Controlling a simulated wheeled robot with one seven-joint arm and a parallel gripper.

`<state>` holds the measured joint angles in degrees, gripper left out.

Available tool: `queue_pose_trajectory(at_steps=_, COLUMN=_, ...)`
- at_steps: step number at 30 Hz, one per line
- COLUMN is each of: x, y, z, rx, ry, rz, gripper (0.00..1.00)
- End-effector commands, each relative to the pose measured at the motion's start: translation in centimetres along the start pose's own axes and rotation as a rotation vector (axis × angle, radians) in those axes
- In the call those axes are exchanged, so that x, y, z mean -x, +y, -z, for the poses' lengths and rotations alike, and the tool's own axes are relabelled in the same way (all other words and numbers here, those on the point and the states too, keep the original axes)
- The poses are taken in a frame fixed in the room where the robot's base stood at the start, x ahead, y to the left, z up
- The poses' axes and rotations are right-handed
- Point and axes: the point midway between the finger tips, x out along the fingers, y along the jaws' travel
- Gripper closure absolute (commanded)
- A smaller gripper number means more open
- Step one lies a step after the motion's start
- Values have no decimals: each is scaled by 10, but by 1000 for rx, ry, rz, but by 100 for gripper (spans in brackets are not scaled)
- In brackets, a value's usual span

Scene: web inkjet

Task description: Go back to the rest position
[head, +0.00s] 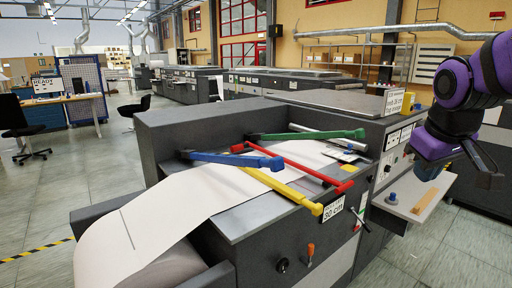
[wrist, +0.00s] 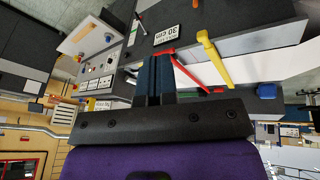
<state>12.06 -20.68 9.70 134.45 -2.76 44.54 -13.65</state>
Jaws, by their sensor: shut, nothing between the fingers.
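My gripper (wrist: 153,62) is shut and empty in the wrist view, its two dark fingers together ahead of the black palm. In the head view my purple arm reaches in from the upper right. My gripper end hangs at the right, above and beside a small grey side shelf (head: 402,208), apart from the machine's bars. The printing machine (head: 170,130) carries a white paper web (head: 165,205). A blue bar (head: 232,159), green bar (head: 310,135), red bar (head: 300,165) and yellow bar (head: 283,189) lie over its top.
The side shelf holds a blue knob (head: 392,198) and a wooden piece (head: 425,201). A sign (head: 333,209) and an orange-handled lever (head: 310,250) are on the machine's front. An office chair (head: 22,125) and desk stand at far left. Open floor (head: 470,250) shows at lower right.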

Motion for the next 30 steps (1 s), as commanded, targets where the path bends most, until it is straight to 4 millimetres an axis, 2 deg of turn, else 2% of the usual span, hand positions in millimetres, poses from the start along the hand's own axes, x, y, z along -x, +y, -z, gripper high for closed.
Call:
queue_pose_trajectory(at_steps=1, x=12, y=-6, z=-13, rx=-23, ry=18, rz=1, gripper=100)
queue_pose_trajectory(at_steps=6, x=38, y=-21, z=-55, rx=-116, ry=55, rz=24, gripper=100)
queue_pose_trajectory(at_steps=13, x=56, y=-35, z=-102, rx=-216, ry=93, rz=75, gripper=100)
queue_pose_trajectory(at_steps=19, x=60, y=-39, z=-117, rx=-252, ry=103, rz=98, gripper=100)
queue_pose_trajectory(at_steps=30, x=60, y=-39, z=-118, rx=-253, ry=103, rz=99, gripper=100)
